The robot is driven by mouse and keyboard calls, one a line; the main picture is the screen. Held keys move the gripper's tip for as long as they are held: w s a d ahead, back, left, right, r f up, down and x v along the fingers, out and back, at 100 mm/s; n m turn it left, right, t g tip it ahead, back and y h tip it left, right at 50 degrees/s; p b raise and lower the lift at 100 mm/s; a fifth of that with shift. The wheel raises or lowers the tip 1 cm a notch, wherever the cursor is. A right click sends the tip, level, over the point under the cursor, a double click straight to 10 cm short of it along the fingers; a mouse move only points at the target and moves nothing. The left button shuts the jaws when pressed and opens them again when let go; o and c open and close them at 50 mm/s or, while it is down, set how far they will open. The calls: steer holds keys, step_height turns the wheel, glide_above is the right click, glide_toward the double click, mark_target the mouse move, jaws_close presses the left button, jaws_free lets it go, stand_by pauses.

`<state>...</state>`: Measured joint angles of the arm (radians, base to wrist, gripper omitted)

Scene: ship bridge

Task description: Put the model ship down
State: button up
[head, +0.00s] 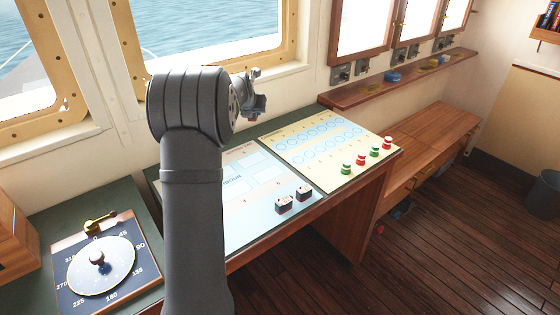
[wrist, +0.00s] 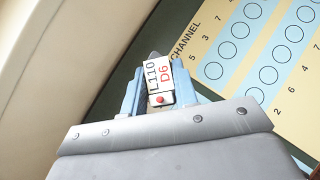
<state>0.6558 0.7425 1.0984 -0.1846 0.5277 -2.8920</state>
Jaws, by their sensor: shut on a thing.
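My gripper (wrist: 160,88) is shut on the model ship (wrist: 157,73), a narrow white block with a dark tip. Its top is marked "L110" in black and "D6" in red, with a red dot at the near end. In the wrist view it sits between the blue-grey fingers, over the dark green desk top and beside the channel board (wrist: 258,50). In the head view my gripper (head: 255,98) is at the far side of the desk near the window; the ship cannot be made out there.
A pale blue board (head: 240,185) lies partly behind my arm, with two small dark blocks (head: 284,205) (head: 304,193) near its front edge. Green and red pieces (head: 361,158) line the right side of the channel board (head: 310,142). A compass dial (head: 101,264) is at left.

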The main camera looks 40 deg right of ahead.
steer(key=f, duration=0.2)
steer(key=shift+w+a+f, duration=0.15)
steer(key=shift+w+f, duration=0.05)
steer(key=shift+f, duration=0.15)
steer(key=w+a+f, duration=0.1)
steer(key=w+f, duration=0.1)
steer(key=w, duration=0.1)
steer(key=w+a+f, duration=0.2)
steer(key=w, duration=0.1)
steer(key=w+a+f, duration=0.2)
steer(key=w, duration=0.2)
steer(key=shift+a+f, duration=0.1)
steer(key=shift+f, duration=2.25)
steer(key=shift+f, duration=0.15)
steer(key=o, duration=0.9)
steer(key=shift+o, duration=0.2)
steer(key=shift+s+a+r, duration=0.1)
steer(key=shift+r, duration=0.15)
steer(key=v, duration=1.1)
steer(key=shift+o, duration=0.5)
steer(key=shift+s+a+r, duration=0.2)
steer(key=shift+r, duration=0.05)
